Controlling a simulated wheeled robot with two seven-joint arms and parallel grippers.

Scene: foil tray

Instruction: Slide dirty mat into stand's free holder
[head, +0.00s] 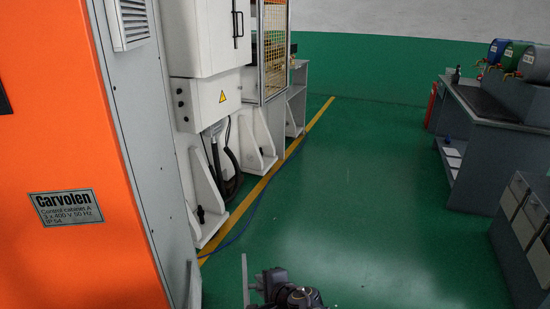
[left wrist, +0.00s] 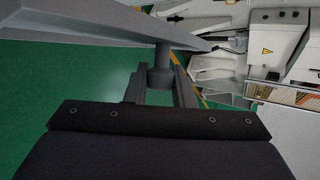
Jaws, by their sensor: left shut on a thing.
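My left gripper (head: 261,285) is low in the middle of the head view. In the left wrist view the left gripper's fingers (left wrist: 161,84) are shut on the short round stem of a flat grey panel (left wrist: 85,24). The panel is held clear of the floor and shows as a thin upright grey strip (head: 245,274) in the head view. I cannot tell whether this panel is the dirty mat; its face is hardly seen. No stand or free holder can be made out. My right gripper is not in view.
An orange control cabinet (head: 60,130) fills the left. White machinery (head: 209,92) with a dark hose stands behind it, along a yellow floor line (head: 265,184). A grey workbench (head: 485,150) and drawer unit (head: 520,235) stand at right. The green floor (head: 370,200) between is clear.

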